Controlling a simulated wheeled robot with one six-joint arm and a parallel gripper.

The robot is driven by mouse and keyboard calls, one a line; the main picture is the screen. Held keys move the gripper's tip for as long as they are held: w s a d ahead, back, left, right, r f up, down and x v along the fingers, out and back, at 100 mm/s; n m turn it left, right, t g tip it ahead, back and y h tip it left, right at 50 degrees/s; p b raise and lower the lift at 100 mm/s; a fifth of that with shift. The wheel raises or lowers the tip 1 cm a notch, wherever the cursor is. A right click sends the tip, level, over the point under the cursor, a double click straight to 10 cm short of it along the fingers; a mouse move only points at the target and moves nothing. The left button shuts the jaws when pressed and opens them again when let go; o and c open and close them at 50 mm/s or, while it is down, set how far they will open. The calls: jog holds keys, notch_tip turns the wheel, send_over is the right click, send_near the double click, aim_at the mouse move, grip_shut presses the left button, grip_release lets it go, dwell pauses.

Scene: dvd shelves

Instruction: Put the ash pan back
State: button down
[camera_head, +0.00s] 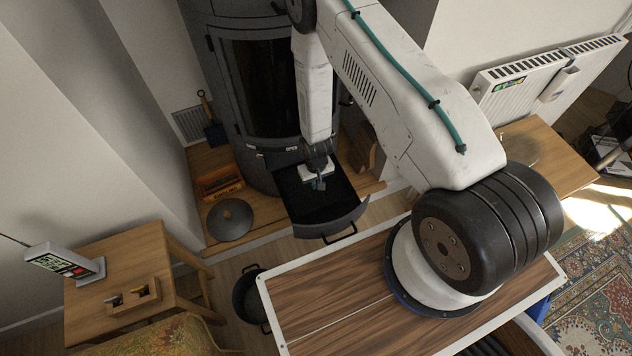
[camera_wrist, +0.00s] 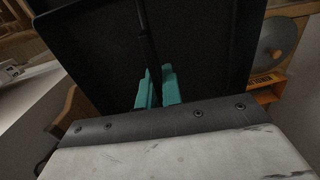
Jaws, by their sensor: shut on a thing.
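The ash pan (camera_head: 342,222) is a dark, drawer-like tray with a curved front and a front handle, at the foot of the dark stove (camera_head: 228,95). Its rear end is close to the stove's lower front; I cannot tell whether it is inside the opening. My gripper (camera_head: 319,184) reaches down over the pan's inside. In the wrist view my gripper's teal fingers (camera_wrist: 157,88) are closed around a thin dark bar that runs across the pan's black interior (camera_wrist: 90,50). Where the bar joins the pan is hidden.
A shovel (camera_head: 212,128) leans on the wall. A wooden side table (camera_head: 130,262) is at left.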

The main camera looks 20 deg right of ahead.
jog(key=c, duration=1.6)
grip_release()
jog(key=shift+o, duration=0.2)
notch_tip(320, 180, up, 44)
jog(key=s+d, duration=0.2)
jog(key=s+d+r+t, duration=0.1)
jog(key=s+r, duration=1.8)
jog(key=s, duration=0.4)
jog(key=shift+s, duration=0.4)
